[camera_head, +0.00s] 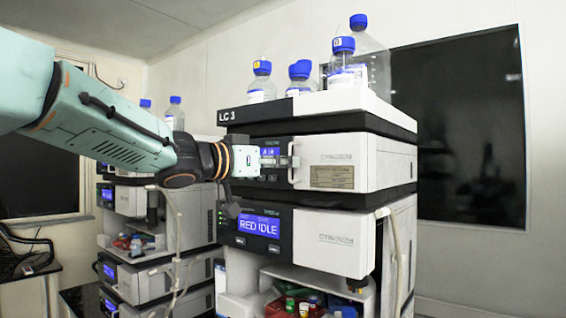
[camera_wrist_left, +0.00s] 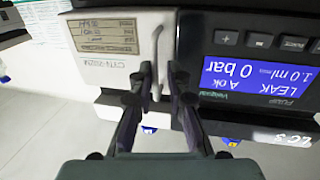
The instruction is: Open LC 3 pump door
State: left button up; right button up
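The LC 3 stack stands mid-picture in the head view. Its pump (camera_head: 345,150) is the upper module, with a white door (camera_head: 320,178) that looks closed flush. The door's vertical handle (camera_head: 293,172) is at the door's left edge. It also shows in the wrist view as a white bar handle (camera_wrist_left: 157,55). My left gripper (camera_head: 284,161) reaches in from the left at handle height. In the wrist view the left gripper's two fingers (camera_wrist_left: 159,78) stand on either side of the handle, with gaps visible, so it looks open. My right gripper is in neither view.
Blue-capped bottles (camera_head: 342,62) stand on top of the stack. The detector module (camera_head: 330,238) below shows RED IDLE. A second stack (camera_head: 125,200) with hanging tubes stands to the left. A dark wall panel (camera_head: 465,125) is behind at right.

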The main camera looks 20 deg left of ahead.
pick_arm(q)
jog(key=shift+s+d+r, duration=0.1)
jog(key=shift+s+r, duration=0.35)
jog(key=shift+s, duration=0.25)
grip_shut()
jog(key=shift+w+f, duration=0.2)
jog(key=shift+w, duration=0.2)
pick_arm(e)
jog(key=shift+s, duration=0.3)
pick_arm(q)
jog(key=shift+f, duration=0.1)
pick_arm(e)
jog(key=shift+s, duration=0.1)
